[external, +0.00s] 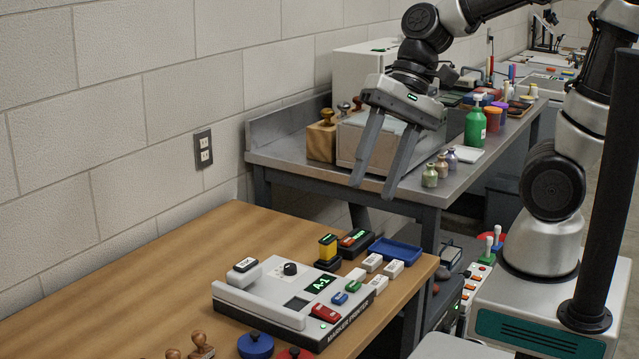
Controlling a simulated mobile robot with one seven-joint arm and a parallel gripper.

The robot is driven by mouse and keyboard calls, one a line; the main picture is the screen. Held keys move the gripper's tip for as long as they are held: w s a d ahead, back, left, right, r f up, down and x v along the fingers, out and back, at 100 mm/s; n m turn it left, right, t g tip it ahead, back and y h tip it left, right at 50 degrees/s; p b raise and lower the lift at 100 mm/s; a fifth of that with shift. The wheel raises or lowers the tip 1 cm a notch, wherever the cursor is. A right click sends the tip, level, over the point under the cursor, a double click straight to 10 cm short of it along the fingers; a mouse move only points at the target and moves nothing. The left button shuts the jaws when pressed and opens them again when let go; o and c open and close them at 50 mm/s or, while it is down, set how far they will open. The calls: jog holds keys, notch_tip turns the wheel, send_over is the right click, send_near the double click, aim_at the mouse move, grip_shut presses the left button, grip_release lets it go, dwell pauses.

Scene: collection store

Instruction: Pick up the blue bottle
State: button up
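No plainly blue bottle stands out in the external view. On the front edge of the grey metal bench (405,190) is a short row of small bottles: an olive-green one (430,177), a pinkish one (441,166) and a bluish-purple one (451,159), the closest to blue. A larger green bottle (475,128) stands behind them. My gripper (373,190) is open and empty, with its two long grey fingers pointing down. It hangs in the air to the left of the small bottles, apart from them in the picture.
A wooden table (185,275) in front carries a marker printer (290,300), a blue tray (394,250), small blocks and stamps. Behind my gripper a grey box (370,145) and a wooden stamp box (321,142) stand on the bench. A block wall is at left.

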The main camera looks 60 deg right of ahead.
jog(key=w+d+f+m+t+y, duration=0.1)
jog(key=w+d+f+m+t, duration=0.15)
jog(key=w+d+m, duration=0.5)
jog(key=w+d+f+m+t, duration=0.1)
jog(key=w+d+m+t, duration=0.3)
jog(key=w+d, duration=0.65)
jog(key=w+d+f+m+t+h+b, duration=0.15)
jog(key=d+m, duration=0.25)
jog(key=d, duration=0.6)
jog(key=w+d+f+m+t+h+p, duration=0.15)
jog(key=d+m, duration=0.35)
jog(key=d, duration=0.5)
jog(key=m+t+h+b, duration=0.1)
jog(key=m+h+b, duration=0.1)
jog(key=m+h, duration=1)
send_near(454, 151)
jog(key=w+d+m+y, duration=0.1)
jog(key=w, duration=0.1)
jog(key=w+d+f+y, duration=0.1)
jog(key=d, duration=0.1)
jog(key=shift+w+d+f+m, duration=0.2)
jog(key=shift+w+d+m, duration=0.1)
jog(key=shift+w+m, duration=0.1)
jog(key=shift+p+x, duration=0.4)
jog(key=shift+x, duration=2.75)
jog(key=shift+w+a+r, duration=0.1)
jog(key=c, duration=0.8)
